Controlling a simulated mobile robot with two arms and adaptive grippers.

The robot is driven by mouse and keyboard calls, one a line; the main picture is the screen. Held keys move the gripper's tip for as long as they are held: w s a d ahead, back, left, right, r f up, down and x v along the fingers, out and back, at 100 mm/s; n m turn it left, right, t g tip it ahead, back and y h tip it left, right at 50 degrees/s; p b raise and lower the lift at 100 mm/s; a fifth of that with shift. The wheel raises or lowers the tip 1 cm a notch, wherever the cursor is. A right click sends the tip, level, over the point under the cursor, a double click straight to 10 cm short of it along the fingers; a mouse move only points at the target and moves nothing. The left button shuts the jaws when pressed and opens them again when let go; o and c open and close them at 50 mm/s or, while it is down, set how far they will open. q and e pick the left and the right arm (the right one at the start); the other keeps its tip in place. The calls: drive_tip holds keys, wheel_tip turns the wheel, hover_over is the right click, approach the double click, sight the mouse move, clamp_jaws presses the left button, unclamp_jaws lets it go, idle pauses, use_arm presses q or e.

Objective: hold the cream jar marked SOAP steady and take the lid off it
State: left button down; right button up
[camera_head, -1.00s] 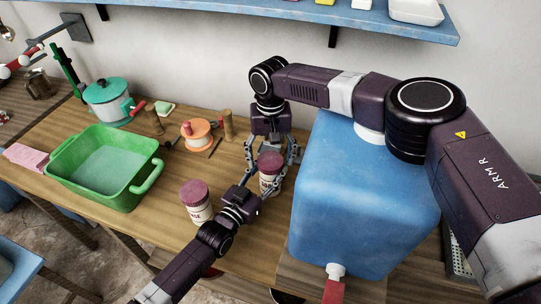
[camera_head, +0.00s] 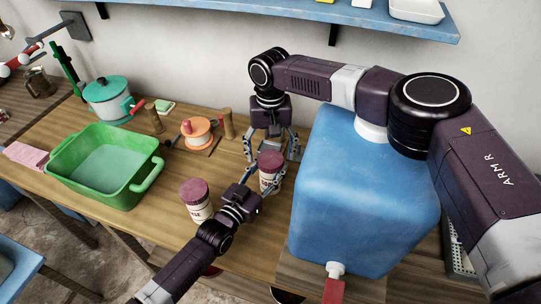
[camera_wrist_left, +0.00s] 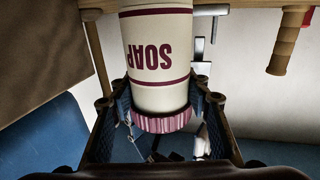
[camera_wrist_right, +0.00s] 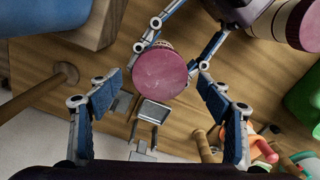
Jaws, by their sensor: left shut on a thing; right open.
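The cream jar marked SOAP (camera_wrist_left: 158,60) stands on the table, upside down in the left wrist view. Its ribbed dark pink lid (camera_wrist_right: 160,72) is on it. My left gripper (camera_head: 262,180) is shut on the jar, with a finger on either side of its body below the lid. My right gripper (camera_head: 270,153) points down above and behind the jar. Its fingers are open and empty. In the right wrist view, the lid lies between and beyond the fingers, with gaps on both sides.
A second cream jar (camera_head: 201,212) with a dark pink lid stands close to the left arm. A large blue container (camera_head: 365,200) is just right of the jar. A green basin (camera_head: 143,187), an orange spool (camera_head: 197,130) and wooden pegs (camera_head: 228,124) are to the left.

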drive_tip(key=shift+r, duration=1.5)
use_arm(q)
drive_tip(key=c, duration=1)
unclamp_jaws()
drive_tip(key=shift+s, duration=0.1)
